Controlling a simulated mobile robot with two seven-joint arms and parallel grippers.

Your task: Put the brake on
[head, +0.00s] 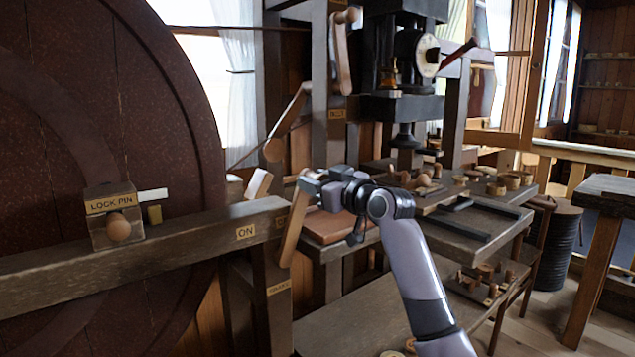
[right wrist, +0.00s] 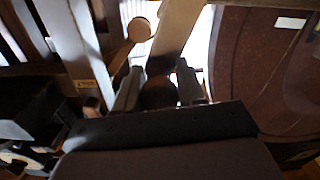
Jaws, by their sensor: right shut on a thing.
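The brake lever (head: 291,228) is a wooden bar on the post right of the big dark wheel. It stands steeply, its top leaning a little right. An ON plate (head: 245,231) is on the beam to its left; a small plate (head: 278,287) below is too small to read surely. My right gripper (head: 314,184) is shut on the lever's upper end, which it mostly hides. In the right wrist view a dark rounded piece (right wrist: 160,92) sits between the fingers. My left gripper is not in view.
A lock pin block (head: 110,213) with a wooden knob sits on the beam before the big wheel (head: 90,120). Another wooden lever (head: 290,118) hangs above my gripper. A press (head: 404,105) and a bench with several spools (head: 495,188) stand to the right.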

